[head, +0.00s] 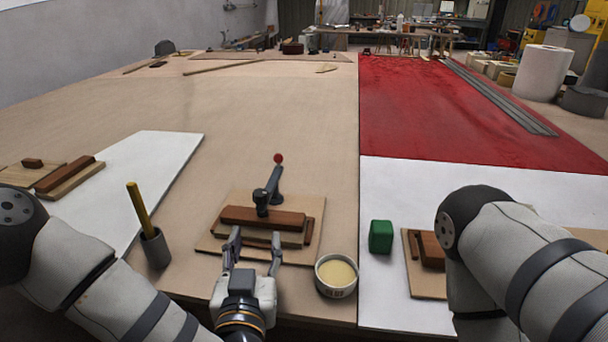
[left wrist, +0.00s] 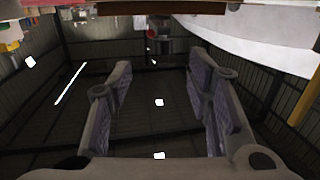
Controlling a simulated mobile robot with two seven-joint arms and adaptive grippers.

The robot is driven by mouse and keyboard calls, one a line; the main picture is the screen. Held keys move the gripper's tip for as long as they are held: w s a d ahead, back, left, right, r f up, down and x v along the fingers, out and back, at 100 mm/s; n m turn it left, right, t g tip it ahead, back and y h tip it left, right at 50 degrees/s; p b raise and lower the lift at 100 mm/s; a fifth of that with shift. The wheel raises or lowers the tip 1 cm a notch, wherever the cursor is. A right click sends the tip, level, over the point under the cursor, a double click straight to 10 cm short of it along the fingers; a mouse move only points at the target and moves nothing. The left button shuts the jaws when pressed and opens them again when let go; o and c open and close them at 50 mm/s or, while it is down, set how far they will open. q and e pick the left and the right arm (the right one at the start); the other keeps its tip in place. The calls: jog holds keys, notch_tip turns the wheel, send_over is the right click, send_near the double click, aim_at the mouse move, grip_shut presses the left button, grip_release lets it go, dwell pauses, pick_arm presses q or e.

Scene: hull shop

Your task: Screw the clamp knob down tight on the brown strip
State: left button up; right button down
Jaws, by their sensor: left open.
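The brown strip (head: 263,218) lies across a wooden block on a tan board (head: 222,243) in the middle of the table's near part. A dark grey clamp (head: 270,190) stands at the strip; its arm ends in a red ball (head: 278,158). A dark round part of the clamp (head: 261,198) sits above the strip; I cannot tell whether it touches. My left gripper (head: 256,238) is open and empty at the board's near edge, in front of the strip. In the left wrist view its fingers (left wrist: 160,90) stand apart with nothing between them. My right gripper is out of view.
A cup of pale yellow stuff (head: 336,276) stands right of my left gripper, with a green block (head: 381,236) beyond it. A grey holder (head: 155,249) with a yellow stick stands left. Similar wooden pieces lie at both sides. The table behind the clamp is mostly clear.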

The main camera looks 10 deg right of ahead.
aim_at(259, 198)
pick_arm(q)
jog(key=w, duration=0.3)
jog(key=w+b, duration=0.1)
jog(key=w, duration=0.3)
jog(key=w+d+r, duration=0.1)
jog(key=w, duration=0.2)
jog(key=shift+w+b, duration=0.3)
jog(key=shift+w, duration=0.1)
jog(key=shift+w+d+r, duration=0.1)
jog(key=shift+w+r, duration=0.05)
jog(key=shift+w, duration=0.45)
grip_shut()
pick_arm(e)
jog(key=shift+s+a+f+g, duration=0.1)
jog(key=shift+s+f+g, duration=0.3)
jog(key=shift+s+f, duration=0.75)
